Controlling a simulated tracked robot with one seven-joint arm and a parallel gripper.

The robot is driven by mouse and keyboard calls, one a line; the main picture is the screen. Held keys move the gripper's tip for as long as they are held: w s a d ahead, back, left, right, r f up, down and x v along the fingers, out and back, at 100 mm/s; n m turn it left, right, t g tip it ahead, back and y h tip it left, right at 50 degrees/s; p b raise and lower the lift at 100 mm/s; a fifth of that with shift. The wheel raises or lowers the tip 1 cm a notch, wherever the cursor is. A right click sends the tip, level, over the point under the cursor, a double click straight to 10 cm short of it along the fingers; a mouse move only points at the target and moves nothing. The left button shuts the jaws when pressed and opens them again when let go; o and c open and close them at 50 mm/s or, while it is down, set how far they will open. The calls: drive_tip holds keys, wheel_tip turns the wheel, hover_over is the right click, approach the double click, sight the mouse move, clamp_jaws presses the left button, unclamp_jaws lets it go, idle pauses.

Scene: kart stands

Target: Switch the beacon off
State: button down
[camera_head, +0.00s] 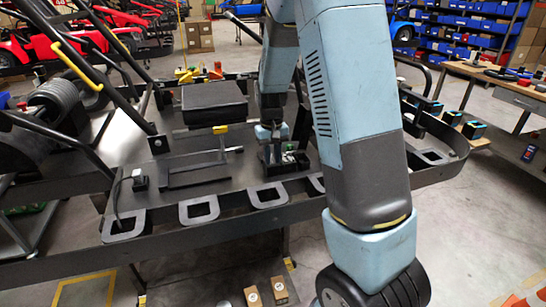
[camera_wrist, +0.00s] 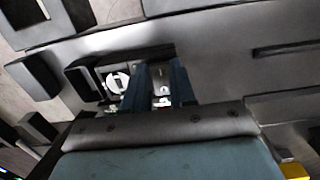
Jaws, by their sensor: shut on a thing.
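My gripper (camera_head: 271,133) points down over a small black switch box (camera_head: 287,164) on the grey kart-stand tray. A small green spot shows on top of the box. In the wrist view, the two dark blue fingers (camera_wrist: 160,84) reach over this box, which has a white round part (camera_wrist: 117,82) left of them. Small pale metal parts and a tiny red spot (camera_wrist: 165,91) show between the fingers. The fingers are shut on a small part of the box, but its shape is mostly hidden. I cannot make out clearly which thing is the beacon or whether it is lit.
A black flat box (camera_head: 214,103) and a metal stand with a yellow top (camera_head: 220,130) are left of the gripper. A small black block (camera_head: 140,180) sits farther left. The tray's front edge has several rounded openings (camera_head: 198,209). A workbench (camera_head: 505,88) stands at right.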

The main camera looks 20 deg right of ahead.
drive_tip(key=shift+w+r+g, duration=0.1)
drive_tip(key=shift+w+g, duration=0.2)
drive_tip(key=shift+g, duration=0.9)
drive_tip(key=c, duration=0.9)
unclamp_jaws()
drive_tip(key=v, duration=1.3)
drive_tip(key=shift+w+r, duration=0.15)
drive_tip(key=shift+r, duration=0.15)
drive_tip(key=shift+r, duration=0.1)
